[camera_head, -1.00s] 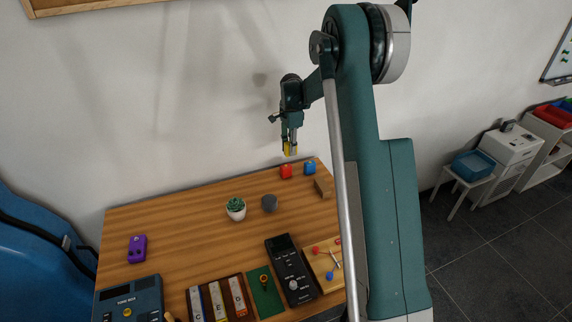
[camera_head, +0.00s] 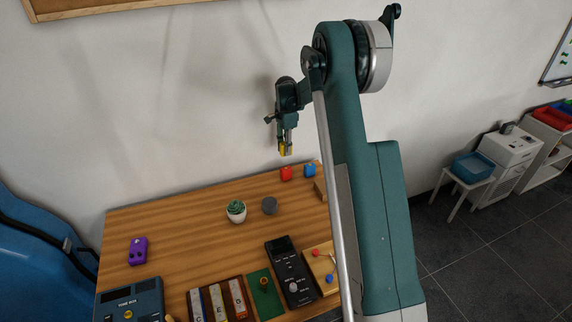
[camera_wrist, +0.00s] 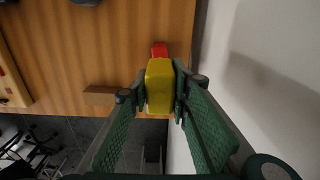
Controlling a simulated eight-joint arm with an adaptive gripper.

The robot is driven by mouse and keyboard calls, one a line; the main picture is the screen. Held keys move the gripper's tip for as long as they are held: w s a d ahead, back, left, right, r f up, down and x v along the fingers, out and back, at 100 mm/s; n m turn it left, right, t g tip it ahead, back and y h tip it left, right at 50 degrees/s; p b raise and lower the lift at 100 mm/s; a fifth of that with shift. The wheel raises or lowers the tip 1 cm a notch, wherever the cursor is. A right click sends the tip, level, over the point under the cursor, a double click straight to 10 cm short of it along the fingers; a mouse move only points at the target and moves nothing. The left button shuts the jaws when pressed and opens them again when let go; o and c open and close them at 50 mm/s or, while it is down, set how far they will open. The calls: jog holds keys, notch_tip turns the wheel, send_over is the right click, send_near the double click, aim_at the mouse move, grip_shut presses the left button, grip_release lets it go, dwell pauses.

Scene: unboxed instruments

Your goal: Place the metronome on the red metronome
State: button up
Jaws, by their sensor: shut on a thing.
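The yellow metronome (camera_wrist: 160,86) is held between the fingers of my gripper (camera_wrist: 161,92), seen as a plain yellow block in the wrist view. In the head view my gripper (camera_head: 286,150) points down, with the yellow metronome (camera_head: 284,149) at its tips, in the air above the far edge of the table. The red metronome (camera_head: 286,173) stands on the table near that edge, below the held one and apart from it. In the wrist view only part of the red metronome (camera_wrist: 159,49) shows past the yellow one.
A small blue object (camera_head: 310,171) stands just right of the red metronome. A brown block (camera_head: 320,188) lies nearby at the table's right edge. A grey cylinder (camera_head: 269,205) and a potted plant (camera_head: 236,210) stand nearer. The wall is close behind the table.

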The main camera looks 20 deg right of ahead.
jog(key=shift+f, duration=2.15)
jog(key=shift+f, duration=0.1)
jog(key=shift+f, duration=1.75)
jog(key=shift+f, duration=0.15)
jog(key=o, duration=0.9)
notch_tip(320, 180, up, 12)
jog(key=shift+r, duration=0.15)
jog(key=shift+r, duration=0.1)
